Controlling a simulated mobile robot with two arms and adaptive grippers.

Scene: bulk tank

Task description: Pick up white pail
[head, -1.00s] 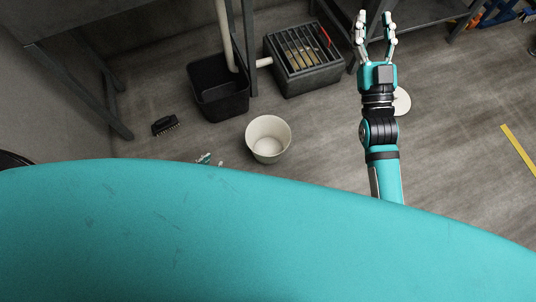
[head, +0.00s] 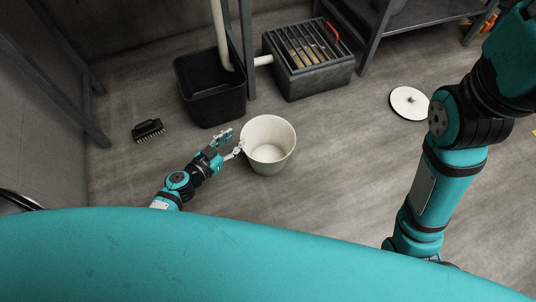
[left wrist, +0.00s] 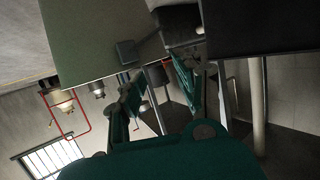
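The white pail (head: 268,158) stands upright and open on the grey floor in the middle of the head view, and looks empty. My left gripper (head: 233,142) is at the pail's left rim with its fingers apart. One fingertip overlaps the rim in the picture; I cannot tell whether it touches. In the left wrist view the two fingers (left wrist: 160,92) are also spread with nothing clear between them, and I cannot make out the pail there. My right arm rises along the right side of the head view, and its gripper is out of frame.
A black bin (head: 212,92) with a pipe and a grated dark box (head: 308,62) stand behind the pail. A black brush (head: 148,129) lies at the left. A white disc (head: 409,103) lies on the floor at the right. The floor right of the pail is clear.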

